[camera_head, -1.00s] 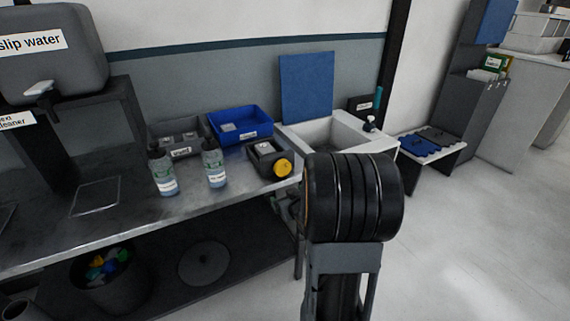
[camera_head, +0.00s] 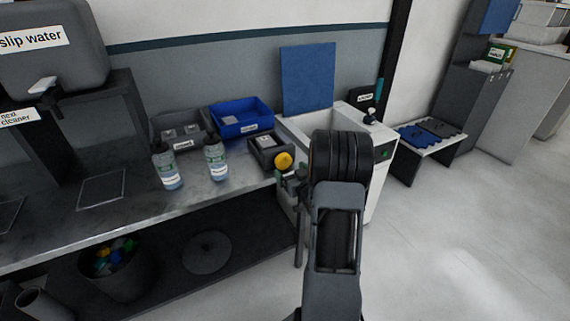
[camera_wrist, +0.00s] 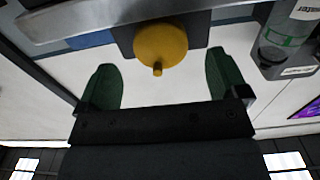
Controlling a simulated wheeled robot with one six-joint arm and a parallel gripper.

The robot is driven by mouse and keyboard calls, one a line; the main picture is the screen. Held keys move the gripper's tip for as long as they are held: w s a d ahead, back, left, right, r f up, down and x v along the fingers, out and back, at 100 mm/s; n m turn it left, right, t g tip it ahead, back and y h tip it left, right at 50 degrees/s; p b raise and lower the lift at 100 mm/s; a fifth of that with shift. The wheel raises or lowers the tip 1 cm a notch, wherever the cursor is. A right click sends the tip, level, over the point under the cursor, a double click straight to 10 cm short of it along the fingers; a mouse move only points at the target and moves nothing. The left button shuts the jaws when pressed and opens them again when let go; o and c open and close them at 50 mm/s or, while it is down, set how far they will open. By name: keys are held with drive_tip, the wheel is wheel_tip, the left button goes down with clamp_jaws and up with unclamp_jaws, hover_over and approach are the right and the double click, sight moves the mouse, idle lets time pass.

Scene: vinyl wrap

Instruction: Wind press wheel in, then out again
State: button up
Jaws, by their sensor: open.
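The yellow press wheel (camera_head: 283,160) is on the front of a small dark press (camera_head: 262,143) at the bench's front edge. In the wrist view the wheel (camera_wrist: 160,44) shows as a yellow disc with a small peg sticking out. My gripper (camera_wrist: 161,82) is open, with its two green fingers apart and nothing between them. The wheel lies just beyond the fingertips, about midway between them, and does not look gripped. In the head view my gripper (camera_head: 290,181) is just below and beside the wheel, partly hidden by my arm.
Two spray bottles (camera_head: 166,166) (camera_head: 215,158) stand left of the press. A blue bin (camera_head: 241,118) and a grey bin (camera_head: 179,131) stand behind. A white sink unit (camera_head: 383,165) is close on the right, partly behind my arm. Floor further right is clear.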

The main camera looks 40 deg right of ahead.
sight(285, 164)
drive_tip(key=shift+w+d, duration=0.2)
drive_tip(key=shift+w, duration=1.05)
drive_tip(key=shift+w+d, duration=0.15)
drive_tip(key=shift+w, duration=1.05)
drive_tip(key=shift+c, duration=0.4)
drive_tip(key=c, duration=0.8)
drive_tip(key=shift+f+n+b, duration=0.35)
drive_tip(key=shift+n+b, duration=0.25)
drive_tip(key=shift+b, duration=0.55)
drive_tip(key=shift+r+n+b, duration=0.1)
drive_tip(key=shift+n+b, duration=0.6)
drive_tip(key=shift+b, duration=0.25)
drive_tip(key=shift+r+n, duration=0.2)
drive_tip(key=shift+n, duration=0.1)
